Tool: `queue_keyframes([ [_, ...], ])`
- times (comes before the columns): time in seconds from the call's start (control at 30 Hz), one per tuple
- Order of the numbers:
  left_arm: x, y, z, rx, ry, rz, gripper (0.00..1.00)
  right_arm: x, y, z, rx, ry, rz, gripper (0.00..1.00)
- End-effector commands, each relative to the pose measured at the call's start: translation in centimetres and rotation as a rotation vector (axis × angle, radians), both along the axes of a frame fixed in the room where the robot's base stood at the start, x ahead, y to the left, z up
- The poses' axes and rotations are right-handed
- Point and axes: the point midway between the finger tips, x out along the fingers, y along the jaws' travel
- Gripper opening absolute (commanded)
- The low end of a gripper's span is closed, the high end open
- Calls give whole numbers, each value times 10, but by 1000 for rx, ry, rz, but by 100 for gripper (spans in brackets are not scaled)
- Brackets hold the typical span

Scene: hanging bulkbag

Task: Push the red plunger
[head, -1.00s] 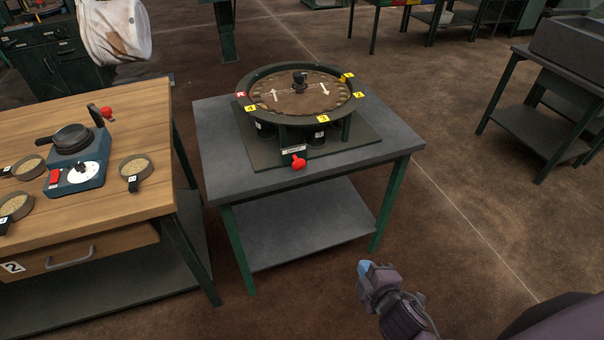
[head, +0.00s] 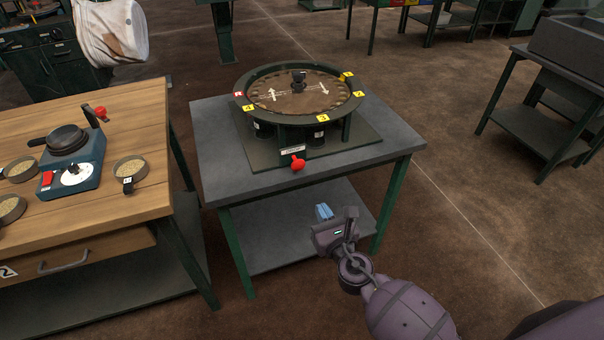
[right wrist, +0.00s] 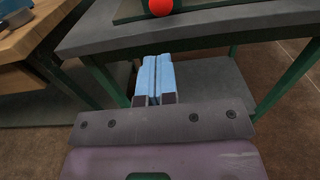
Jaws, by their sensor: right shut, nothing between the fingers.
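The red plunger (head: 298,164) sticks out at the front of the round device (head: 300,92) on the grey table, below a small white label. In the right wrist view the plunger (right wrist: 161,7) shows as a red ball at the top edge, straight ahead of the fingers. My right gripper (head: 324,212) is shut and empty, with its blue fingertips together. In the head view it appears below the plunger, in front of the table's front edge, and apart from it. In the right wrist view its fingers (right wrist: 155,76) point toward the table. My left gripper is not in view.
The grey table (head: 228,170) has green legs and a lower shelf (head: 300,235). A wooden table (head: 110,215) stands close on the left, with a blue device (head: 85,180) and several small bowls. Floor is open to the right, up to another grey table (head: 545,100).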

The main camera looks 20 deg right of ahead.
Motion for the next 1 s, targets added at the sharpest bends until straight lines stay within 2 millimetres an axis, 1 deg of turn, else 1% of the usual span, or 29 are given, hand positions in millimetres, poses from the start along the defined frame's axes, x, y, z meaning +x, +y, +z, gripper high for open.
queue_keyframes([
  [0.13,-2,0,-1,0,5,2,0,2,0,0,2,0,-1,0],
  [0.27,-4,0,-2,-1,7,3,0,12,0,0,3,-1,-1,0],
  [0.37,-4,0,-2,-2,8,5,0,26,1,1,5,-1,-2,0],
  [0.8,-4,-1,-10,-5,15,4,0,100,4,-1,5,2,-1,0],
  [1.0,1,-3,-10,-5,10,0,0,125,5,-2,5,3,-1,0],
])
